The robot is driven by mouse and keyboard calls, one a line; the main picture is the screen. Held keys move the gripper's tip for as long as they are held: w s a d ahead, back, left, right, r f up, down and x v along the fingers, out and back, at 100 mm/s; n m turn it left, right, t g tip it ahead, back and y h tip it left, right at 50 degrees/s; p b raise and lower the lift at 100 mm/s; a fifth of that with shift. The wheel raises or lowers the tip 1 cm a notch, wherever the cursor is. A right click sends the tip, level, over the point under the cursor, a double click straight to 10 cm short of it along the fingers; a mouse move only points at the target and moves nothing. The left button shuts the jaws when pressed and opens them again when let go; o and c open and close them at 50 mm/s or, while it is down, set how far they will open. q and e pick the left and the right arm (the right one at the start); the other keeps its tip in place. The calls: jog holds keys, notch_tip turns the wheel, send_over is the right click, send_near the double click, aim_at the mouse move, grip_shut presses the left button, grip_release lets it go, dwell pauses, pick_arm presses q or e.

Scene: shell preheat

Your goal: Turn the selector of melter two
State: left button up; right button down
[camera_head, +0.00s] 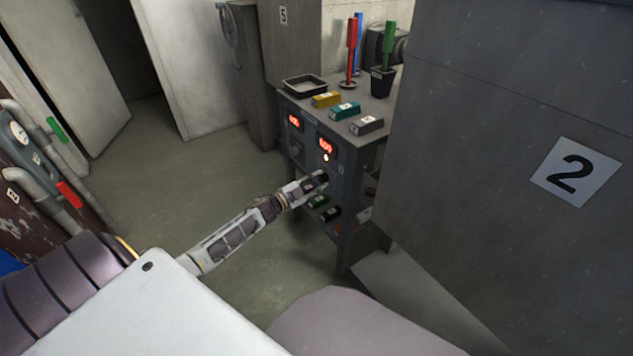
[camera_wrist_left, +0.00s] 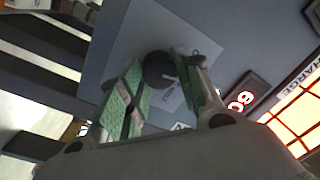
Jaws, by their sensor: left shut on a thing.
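The grey control panel (camera_head: 345,170) is the front of a bench beside a tall grey cabinet. It has two red digital displays, one at the left (camera_head: 294,122) and one at the right (camera_head: 327,145), with a lit lamp (camera_head: 326,157) under the right one. My left gripper (camera_head: 320,180) is at the panel below that lamp and hides the selector in the head view. In the left wrist view, its green-padded fingers (camera_wrist_left: 165,85) are shut on the dark round selector knob (camera_wrist_left: 158,68), which sits on a pale plate. My right gripper is not in view.
On the bench top are a black tray (camera_head: 305,84), yellow (camera_head: 326,100), teal (camera_head: 344,111) and grey (camera_head: 367,125) blocks, and a dark cup (camera_head: 383,82) with a green-handled tool. The tall cabinet marked 2 (camera_head: 568,172) closes off the right. Floor at the left is clear.

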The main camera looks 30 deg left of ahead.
pick_arm(q)
jog(key=shift+m, duration=1.2)
jog(key=o, duration=1)
jog(key=shift+o, duration=0.2)
jog(key=v, duration=1.2)
jog(key=shift+f, duration=0.1)
